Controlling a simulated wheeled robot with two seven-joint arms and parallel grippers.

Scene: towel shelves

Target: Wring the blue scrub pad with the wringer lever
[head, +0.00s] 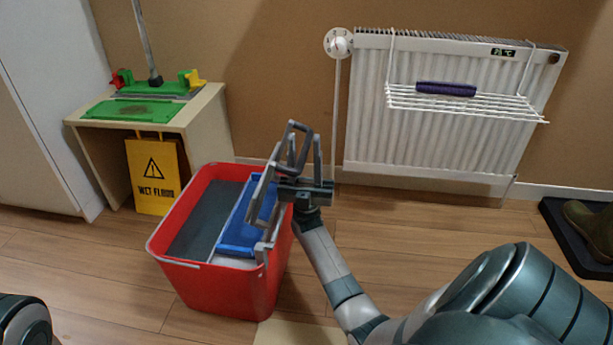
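A red bucket (222,291) stands on the floor left of centre. A flat blue piece (238,238), which looks like the blue scrub pad, lies in the right part of its top, in the wringer. The grey wringer lever (266,197) rises along the bucket's right side, with its upper end near my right gripper. My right gripper (297,150) is above the bucket's right edge, fingers pointing up. The lever overlaps the fingers, so I cannot tell whether they are shut on it. My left gripper is out of view.
A wooden stand (206,118) with green fittings and a yellow wet-floor sign (155,177) stand behind the bucket. A white radiator (440,143) holds a wire rack (470,104) with a purple roll (446,89). A boot (591,228) sits on a dark tray at right. Floor between is clear.

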